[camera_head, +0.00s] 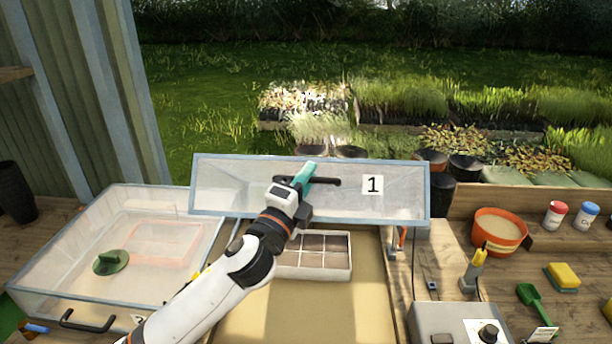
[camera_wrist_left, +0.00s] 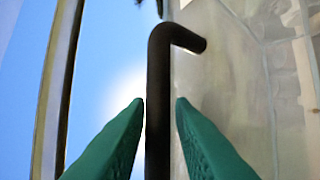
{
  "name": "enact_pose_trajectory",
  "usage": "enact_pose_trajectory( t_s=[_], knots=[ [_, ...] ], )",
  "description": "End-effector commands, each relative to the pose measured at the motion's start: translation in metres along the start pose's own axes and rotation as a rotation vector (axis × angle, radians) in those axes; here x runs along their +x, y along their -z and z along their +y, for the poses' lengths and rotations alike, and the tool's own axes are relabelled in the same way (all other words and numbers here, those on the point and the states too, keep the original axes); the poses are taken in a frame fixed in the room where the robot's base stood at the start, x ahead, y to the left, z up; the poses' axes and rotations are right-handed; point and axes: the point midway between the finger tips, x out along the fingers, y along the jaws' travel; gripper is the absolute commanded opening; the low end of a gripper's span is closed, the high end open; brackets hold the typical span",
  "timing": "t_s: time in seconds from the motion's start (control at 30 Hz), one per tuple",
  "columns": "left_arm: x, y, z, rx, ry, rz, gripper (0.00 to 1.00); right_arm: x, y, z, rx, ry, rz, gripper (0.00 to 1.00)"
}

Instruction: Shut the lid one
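Lid one (camera_head: 240,190) is a clear panel in a grey frame with a "1" label (camera_head: 372,184). It stands raised and tilted above its wooden box (camera_head: 290,315), which holds a white divided tray (camera_head: 340,268). The lid has a black bar handle (camera_head: 326,181). My left gripper (camera_head: 306,173), with teal fingers, is at this handle. In the left wrist view, the fingers (camera_wrist_left: 160,104) lie on either side of the handle bar (camera_wrist_left: 159,75), with a narrow gap on each side. The gripper is open around it. My right gripper is not in view.
A second clear-lidded box (camera_head: 60,235), lid down, stands at the left with a black handle (camera_head: 86,322). At the right are an orange pot (camera_head: 500,232), a yellow sponge (camera_head: 563,276), a green scoop (camera_head: 534,302) and a grey control box (camera_head: 440,320).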

Motion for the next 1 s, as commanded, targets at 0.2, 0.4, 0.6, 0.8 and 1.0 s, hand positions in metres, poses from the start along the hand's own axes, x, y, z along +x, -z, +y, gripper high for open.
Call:
enact_pose_trajectory(
  t_s=[0.2, 0.4, 0.6, 0.8, 1.0],
  knots=[
    [0.0, 0.0, 0.0, 0.0, 0.0, 0.0, 0.2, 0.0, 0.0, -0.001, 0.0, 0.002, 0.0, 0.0],
    [0.0, 0.0, 0.0, 0.0, 0.0, 0.001, 0.0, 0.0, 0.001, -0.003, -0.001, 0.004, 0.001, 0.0],
    [-0.001, 0.0, -0.001, 0.0, 0.0, 0.001, 0.0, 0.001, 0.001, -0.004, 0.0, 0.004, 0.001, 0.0],
    [-0.009, -0.004, -0.01, 0.005, -0.014, -0.001, 0.0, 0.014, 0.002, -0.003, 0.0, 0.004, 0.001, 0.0],
    [-0.03, -0.013, -0.029, 0.021, -0.057, -0.004, 0.0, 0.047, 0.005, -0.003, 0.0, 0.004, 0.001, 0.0]
  ],
)
